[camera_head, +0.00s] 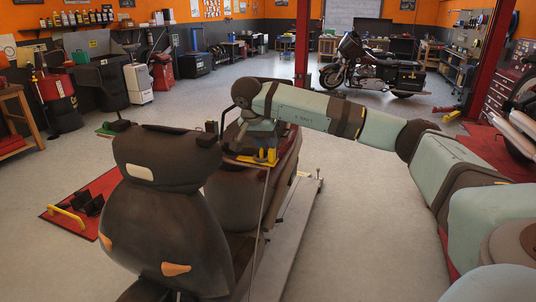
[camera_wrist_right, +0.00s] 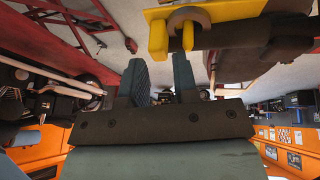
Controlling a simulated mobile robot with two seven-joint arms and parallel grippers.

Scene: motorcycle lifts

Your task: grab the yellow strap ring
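The yellow strap ring (camera_wrist_right: 158,40) shows at the top of the right wrist view as a yellow fitting, with a dark rounded ring (camera_wrist_right: 204,16) around a yellow peg. In the head view, small yellow parts (camera_head: 264,157) show just below my right wrist, on the dark motorcycle. My right gripper (camera_wrist_right: 159,62) is open, with an empty gap between its two fingers. The fitting appears just beyond the fingertips, and I cannot tell whether they touch. In the head view my right gripper (camera_head: 254,145) is small and its fingers are hard to make out. My left gripper is not in view.
A dark seat-like body (camera_head: 170,215) stands close in front, left of my right arm. A red mat (camera_head: 85,225) with a yellow handle lies at the left. Another motorcycle (camera_head: 375,70) and a red post (camera_head: 302,45) stand farther back. The grey floor at right of the lift is clear.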

